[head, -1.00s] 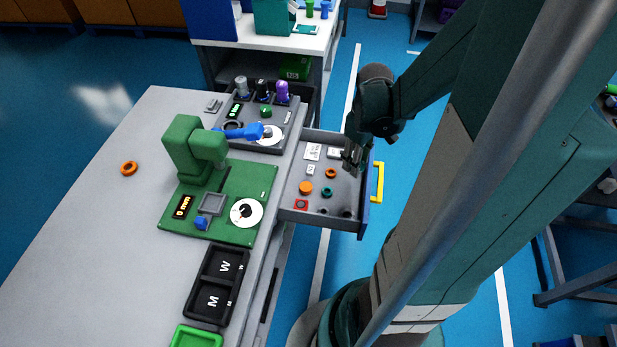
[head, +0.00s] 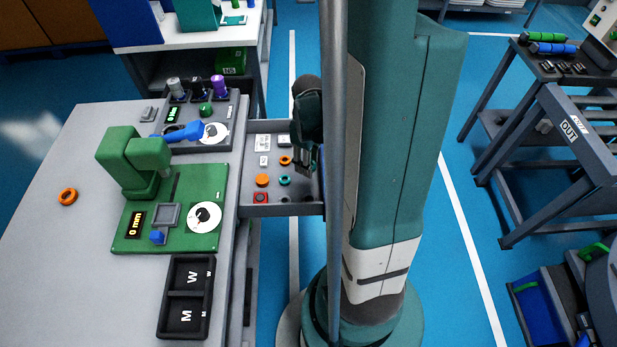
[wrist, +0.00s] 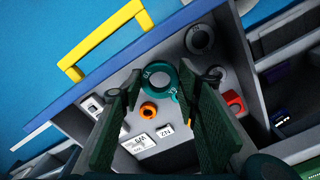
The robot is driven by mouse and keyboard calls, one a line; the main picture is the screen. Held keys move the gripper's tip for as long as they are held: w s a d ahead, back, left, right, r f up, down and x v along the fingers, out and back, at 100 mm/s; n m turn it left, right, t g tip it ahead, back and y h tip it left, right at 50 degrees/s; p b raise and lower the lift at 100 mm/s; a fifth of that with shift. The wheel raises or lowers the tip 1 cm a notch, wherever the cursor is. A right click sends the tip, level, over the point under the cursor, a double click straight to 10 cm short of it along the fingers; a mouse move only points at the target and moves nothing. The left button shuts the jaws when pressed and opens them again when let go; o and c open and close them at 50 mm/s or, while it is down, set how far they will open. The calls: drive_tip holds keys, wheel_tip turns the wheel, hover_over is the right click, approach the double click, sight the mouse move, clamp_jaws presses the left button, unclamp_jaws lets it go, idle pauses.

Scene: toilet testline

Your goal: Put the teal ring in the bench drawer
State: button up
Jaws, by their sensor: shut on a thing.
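In the wrist view the two dark green fingers of my gripper (wrist: 158,88) are shut on a teal ring (wrist: 153,69), which looks larger than the parts below. The bench drawer (head: 258,210) is pulled out from the bench, and my gripper (head: 306,168) is over its right side in the head view. The held ring cannot be made out there. A small teal part (head: 284,181) lies in the drawer. The yellow drawer handle (wrist: 100,40) shows in the wrist view.
The drawer also holds a larger orange ring (head: 262,180), a small orange ring (head: 285,160), a red part (head: 261,198) and white labels. The bench carries a green gauge stand (head: 125,160), a black two-part tray (head: 186,297) and a loose orange ring (head: 68,197).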

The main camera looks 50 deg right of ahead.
sight(309, 181)
drive_tip(key=shift+f+b, duration=0.5)
drive_tip(key=shift+f, duration=1.45)
drive_tip(key=shift+f+b, duration=0.65)
drive_tip(key=shift+f, duration=1.35)
drive_tip(key=shift+f, duration=0.2)
drive_tip(key=o, duration=0.5)
drive_tip(key=shift+r, duration=0.2)
drive_tip(key=shift+r+p, duration=1.95)
drive_tip(key=shift+r, duration=4.05)
